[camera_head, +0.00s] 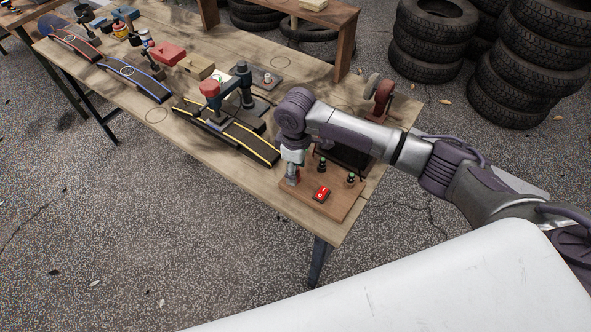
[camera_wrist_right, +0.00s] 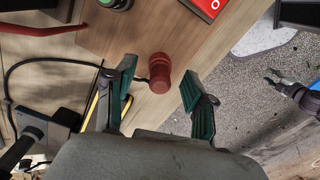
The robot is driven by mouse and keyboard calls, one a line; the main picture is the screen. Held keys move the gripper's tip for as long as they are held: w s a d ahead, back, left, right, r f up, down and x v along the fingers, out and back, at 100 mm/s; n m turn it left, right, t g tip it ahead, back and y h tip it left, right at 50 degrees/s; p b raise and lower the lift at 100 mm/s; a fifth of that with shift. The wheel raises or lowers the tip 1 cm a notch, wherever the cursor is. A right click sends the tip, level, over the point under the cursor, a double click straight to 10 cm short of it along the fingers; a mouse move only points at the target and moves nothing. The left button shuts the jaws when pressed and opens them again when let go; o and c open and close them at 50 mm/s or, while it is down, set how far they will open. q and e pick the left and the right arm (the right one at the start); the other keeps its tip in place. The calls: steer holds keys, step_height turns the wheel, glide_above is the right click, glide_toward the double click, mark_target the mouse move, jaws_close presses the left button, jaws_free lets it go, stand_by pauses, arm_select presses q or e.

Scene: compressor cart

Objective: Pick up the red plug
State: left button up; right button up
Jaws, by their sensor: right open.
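The red plug (camera_wrist_right: 159,75) shows in the right wrist view, between and just ahead of the fingertips of my right gripper (camera_wrist_right: 154,88). It has a round head and a narrower body. The green-padded fingers are open on either side of it, with gaps showing. In the head view my right gripper (camera_head: 292,178) points down at the left side of the brown board, and it mostly hides the plug there. A dark part at the right of the wrist view looks like my left gripper (camera_wrist_right: 285,86), small and unclear; it is not in the head view.
A red switch (camera_head: 321,193) and small posts stand on the wooden board (camera_head: 325,207) close by. A black stand with a red top (camera_head: 209,89) and yellow-edged tracks (camera_head: 250,142) lie to the left. Stacked tyres (camera_head: 433,40) stand behind the table.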

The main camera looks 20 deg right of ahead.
steer(key=shift+f, duration=0.3)
jaws_close()
steer(key=shift+r, duration=0.15)
